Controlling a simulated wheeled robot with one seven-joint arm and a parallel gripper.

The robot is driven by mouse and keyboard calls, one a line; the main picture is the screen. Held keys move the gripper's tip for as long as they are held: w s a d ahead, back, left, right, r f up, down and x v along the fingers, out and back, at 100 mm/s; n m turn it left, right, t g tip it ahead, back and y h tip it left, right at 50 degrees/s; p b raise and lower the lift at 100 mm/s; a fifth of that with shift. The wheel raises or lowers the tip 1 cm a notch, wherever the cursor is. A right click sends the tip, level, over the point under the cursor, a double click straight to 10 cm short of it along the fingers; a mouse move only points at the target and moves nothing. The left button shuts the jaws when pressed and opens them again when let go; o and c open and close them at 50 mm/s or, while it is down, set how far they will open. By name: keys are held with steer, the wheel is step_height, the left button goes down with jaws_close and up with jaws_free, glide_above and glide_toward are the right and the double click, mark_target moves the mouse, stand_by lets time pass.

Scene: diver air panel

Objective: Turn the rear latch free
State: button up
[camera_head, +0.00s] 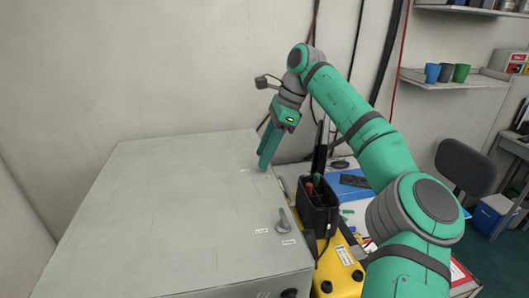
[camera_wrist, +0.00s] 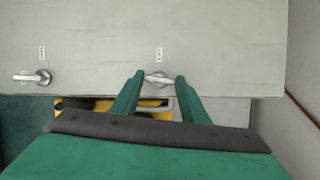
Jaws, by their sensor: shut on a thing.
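The rear latch (camera_wrist: 158,78) is a small grey turn handle near the edge of the grey panel (camera_head: 170,200). In the wrist view its handle lies across the gap between my fingertips. My gripper (camera_wrist: 160,77) is shut on it, with one green finger at each end. In the head view my gripper (camera_head: 263,166) points down at the panel's far right corner and hides the rear latch. The front latch (camera_head: 284,222) stands clear of my gripper on the panel's near right part; it also shows at left in the wrist view (camera_wrist: 32,77).
Small white labels (camera_head: 262,231) sit by the latches. Right of the panel are a black open box (camera_head: 317,208) with tools and a yellow case (camera_head: 340,268). A shelf with cups (camera_head: 447,73) and a dark chair (camera_head: 464,166) stand farther right. The panel's top is otherwise clear.

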steer(key=shift+n, duration=0.6)
steer(key=shift+w+g, duration=0.1)
steer(key=shift+g, duration=0.2)
steer(key=o, duration=1.1)
steer(key=shift+c, duration=0.2)
steer(key=shift+r, duration=0.1)
steer(key=v, duration=1)
steer(key=shift+r, duration=0.3)
steer(key=shift+w, duration=0.15)
